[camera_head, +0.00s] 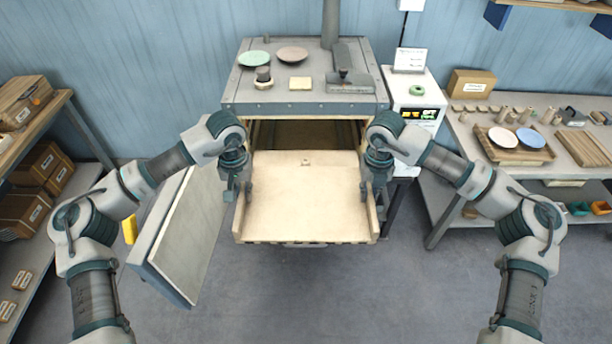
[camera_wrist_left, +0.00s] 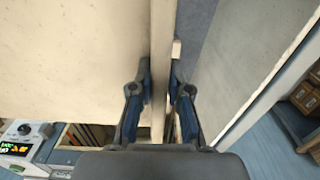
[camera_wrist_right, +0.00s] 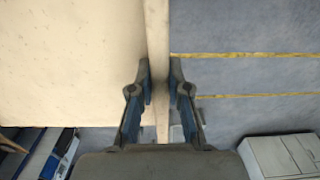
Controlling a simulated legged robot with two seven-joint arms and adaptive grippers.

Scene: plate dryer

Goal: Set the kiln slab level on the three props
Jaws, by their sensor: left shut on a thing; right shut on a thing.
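The kiln slab (camera_head: 306,205) is a wide cream board in front of the open kiln (camera_head: 305,105), with pale upright strips along its left and right sides. It looks about level. My left gripper (camera_head: 236,190) is shut on the pale strip at the left side; its fingers straddle it in the left wrist view (camera_wrist_left: 162,95). My right gripper (camera_head: 377,190) is shut on the strip at the right side, likewise in the right wrist view (camera_wrist_right: 158,88). The three props cannot be made out; anything beneath the slab is hidden.
The kiln door (camera_head: 185,235) stands open at the left. Plates, a small pot and a scraper-like tool (camera_head: 350,75) sit on the kiln top. A control box (camera_head: 415,115) stands right of the kiln. A workbench (camera_head: 470,150) is at right, shelving (camera_head: 45,260) at left.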

